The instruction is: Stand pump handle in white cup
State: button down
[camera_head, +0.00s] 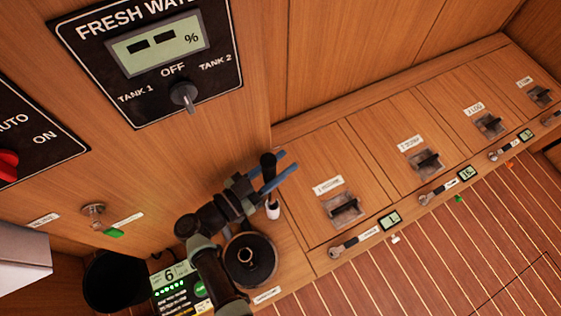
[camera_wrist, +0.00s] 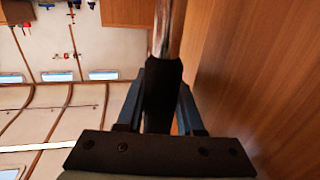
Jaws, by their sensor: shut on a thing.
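The pump handle has a black grip (camera_head: 268,166) and a metal rod. My gripper (camera_head: 288,161), with blue fingers, is shut on the black grip, which stands close to upright in the head view. In the wrist view the grip (camera_wrist: 163,90) sits between the fingers, and the shiny rod (camera_wrist: 167,30) runs away from it. The small white cup (camera_head: 273,211) is directly below the grip in the head view, on the wooden ledge. The rod's lower end meets the cup in the picture; I cannot tell whether it is inside or just above it.
A round black fitting (camera_head: 250,258) is on the ledge beside my arm, and a black bin (camera_head: 113,281) is at lower left. Labelled hatches with latches (camera_head: 343,208) run right. The fresh-water panel (camera_head: 150,55) is on the wall behind. The striped floor (camera_head: 470,245) is mostly clear.

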jog(key=shift+r+p, duration=0.5)
jog(key=shift+p, duration=0.05)
jog(key=shift+f, duration=0.45)
dwell(1.6)
jog(key=shift+r+p, duration=0.45)
jog(key=shift+p, duration=0.2)
dwell(1.1)
jog(key=shift+c, duration=0.6)
grip_release()
jog(key=shift+a, duration=0.1)
